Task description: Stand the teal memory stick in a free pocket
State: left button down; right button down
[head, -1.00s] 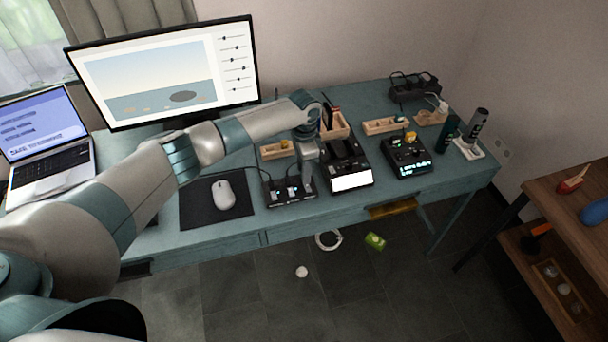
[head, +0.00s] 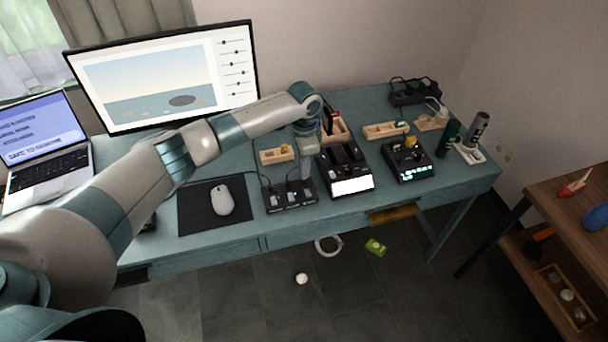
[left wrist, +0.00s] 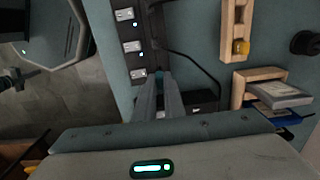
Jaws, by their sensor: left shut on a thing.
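My left gripper (head: 306,172) points down over the black hub (head: 279,205) on the desk. In the left wrist view its fingers (left wrist: 159,82) are shut on a small teal piece, the teal memory stick (left wrist: 158,74), mostly hidden between the fingertips. The black hub (left wrist: 124,31) shows beside it with metal-ended plugs in a row; whether the stick still touches the hub I cannot tell. A wooden pocket holder (head: 266,157) with a yellow item in one pocket stands behind the hub, and it also shows in the left wrist view (left wrist: 229,62). My right gripper is out of view.
A black device with a white screen (head: 352,185) stands right of the hub, a mouse (head: 223,200) left. Another wooden holder (head: 377,132) stands farther right. A wooden box (left wrist: 240,82) holds a grey card. The laptop (head: 44,150) reads "SAFE TO REMOVE".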

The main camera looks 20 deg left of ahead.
pick_arm(q)
jog(key=s+d+r+b, duration=0.2)
jog(key=d+r, duration=0.5)
jog(key=d, duration=0.4)
jog(key=shift+s+d+r+b, duration=0.15)
jog(key=shift+s+r+b, duration=0.25)
jog(key=shift+b, duration=0.3)
